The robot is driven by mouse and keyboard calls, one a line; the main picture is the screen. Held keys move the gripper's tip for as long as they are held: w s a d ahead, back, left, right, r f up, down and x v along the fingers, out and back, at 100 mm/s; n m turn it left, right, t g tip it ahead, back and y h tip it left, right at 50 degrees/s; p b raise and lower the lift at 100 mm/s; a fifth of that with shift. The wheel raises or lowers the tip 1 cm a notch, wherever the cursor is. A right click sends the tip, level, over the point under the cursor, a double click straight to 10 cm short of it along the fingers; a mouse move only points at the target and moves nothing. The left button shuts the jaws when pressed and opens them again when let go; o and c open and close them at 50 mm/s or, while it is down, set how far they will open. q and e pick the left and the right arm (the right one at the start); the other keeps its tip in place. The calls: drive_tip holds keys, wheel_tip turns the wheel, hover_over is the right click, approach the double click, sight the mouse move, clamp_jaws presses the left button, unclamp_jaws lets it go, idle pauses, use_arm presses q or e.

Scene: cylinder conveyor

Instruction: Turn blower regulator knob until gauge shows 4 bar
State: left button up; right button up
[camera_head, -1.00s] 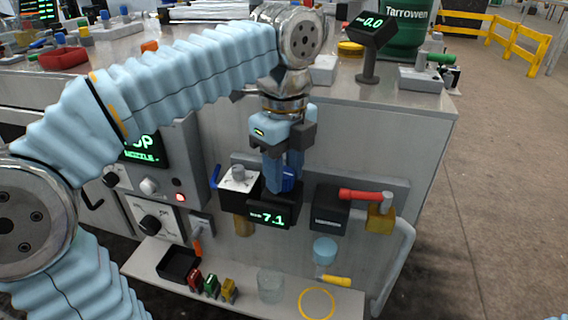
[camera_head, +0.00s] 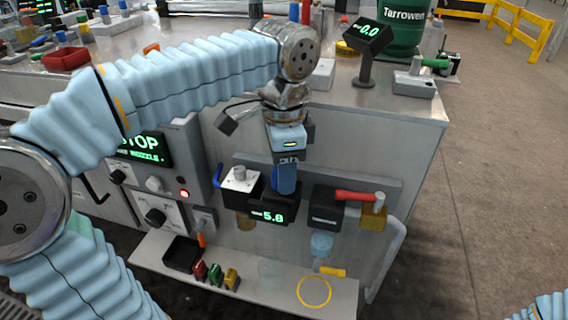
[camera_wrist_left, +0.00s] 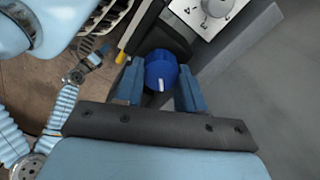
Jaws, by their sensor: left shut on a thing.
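The blue regulator knob (camera_wrist_left: 161,72) has a white mark and sits between the fingers of my left gripper (camera_wrist_left: 160,88) in the left wrist view. In the head view, my left gripper (camera_head: 284,182) reaches down to the blower regulator and is shut on the knob, which its fingers mostly hide there. The black gauge (camera_head: 267,214) just below shows green digits starting with 5; the decimal is hard to read, perhaps 5.8. My right gripper is not in view.
A white-topped box with a grey knob (camera_head: 240,178) is close on the left. A black block (camera_head: 327,205) and red lever (camera_head: 356,195) are on the right. A shelf (camera_head: 255,287) lies below with a black tray and small coloured clips.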

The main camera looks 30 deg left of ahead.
use_arm(q)
drive_tip(key=n, duration=0.4)
drive_tip(key=shift+a+n+p, duration=0.1)
drive_tip(key=shift+n+p, duration=0.2)
drive_tip(key=shift+w+n, duration=0.1)
drive_tip(key=shift+n, duration=2.5)
drive_tip(key=o, duration=1.1)
drive_tip(key=shift+c, duration=0.2)
drive_tip(key=shift+r, duration=0.1)
wheel_tip(320, 180, up, 14)
